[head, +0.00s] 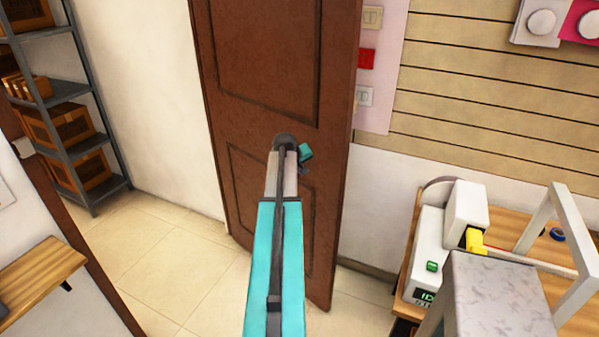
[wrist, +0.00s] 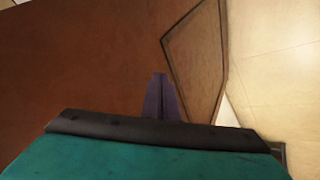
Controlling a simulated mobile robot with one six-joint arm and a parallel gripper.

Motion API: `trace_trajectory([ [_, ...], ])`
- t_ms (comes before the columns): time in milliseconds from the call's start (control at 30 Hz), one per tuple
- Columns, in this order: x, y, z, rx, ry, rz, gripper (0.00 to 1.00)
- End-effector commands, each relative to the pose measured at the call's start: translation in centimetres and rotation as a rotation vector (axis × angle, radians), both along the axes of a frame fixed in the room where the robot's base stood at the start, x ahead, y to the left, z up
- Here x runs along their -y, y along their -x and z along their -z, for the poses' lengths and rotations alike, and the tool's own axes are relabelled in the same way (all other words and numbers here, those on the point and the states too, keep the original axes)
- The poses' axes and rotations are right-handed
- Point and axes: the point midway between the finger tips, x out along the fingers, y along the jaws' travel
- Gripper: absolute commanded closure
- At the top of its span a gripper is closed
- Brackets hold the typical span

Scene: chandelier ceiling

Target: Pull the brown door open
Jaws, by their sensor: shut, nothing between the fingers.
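The brown door (head: 265,120) has recessed panels and stands in the middle of the head view. Its right edge (head: 345,170) is free and stands out from the wall behind it, so it looks partly open. No handle shows; my arm covers part of the door's face. My gripper is mostly hidden behind my arm in the head view, near the door's middle. In the wrist view my gripper (wrist: 160,78) is shut and empty, its dark fingers pointing at the door (wrist: 90,70). I cannot tell whether they touch it.
A grey shelf (head: 75,90) with brown boxes stands at the left. A wooden ledge (head: 40,275) is at the lower left. A wooden table (head: 410,245) with devices stands at the right. Switches (head: 372,18) are on the wall behind the door. Tiled floor (head: 160,255) is clear left of the door.

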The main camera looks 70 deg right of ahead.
Motion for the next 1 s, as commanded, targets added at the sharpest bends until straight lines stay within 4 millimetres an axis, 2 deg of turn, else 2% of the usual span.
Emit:
trace_trajectory([
  [367, -0.9, -0.7, 0.0, 0.0, 0.0, -0.007, 1.0],
  [733, -4.2, -1.5, 0.0, 0.001, 0.001, -0.007, 1.0],
  [1000, -5.8, -0.8, -2.5, 0.001, 0.001, -0.003, 1.0],
])
